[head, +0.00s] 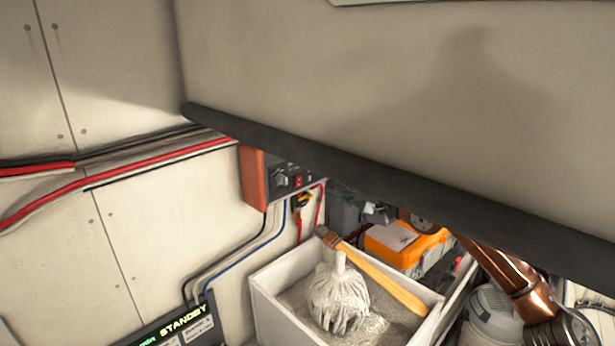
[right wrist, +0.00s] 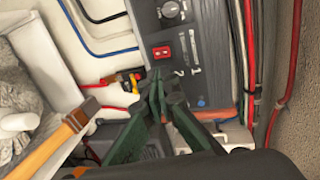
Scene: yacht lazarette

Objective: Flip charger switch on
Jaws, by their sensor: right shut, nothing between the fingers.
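The charger (head: 253,178) is an orange-sided box with a dark front panel, fixed to the wall under a dark-edged overhang. Its red switch (head: 298,181) shows small in the head view. In the right wrist view the red rocker switch (right wrist: 161,52) sits on the grey panel (right wrist: 200,60), below a round knob (right wrist: 171,9). My right gripper (right wrist: 160,88) is shut and empty, its green fingertips just below the switch in that picture and apart from it. My left gripper is not in view.
A white bin (head: 272,312) holds a mop head (head: 338,298) and a wooden-handled brush (head: 385,283) below the charger. An orange case (head: 400,245) stands behind. The overhang's dark edge (head: 400,195) runs above my right arm. A display (head: 180,330) reads STANDBY.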

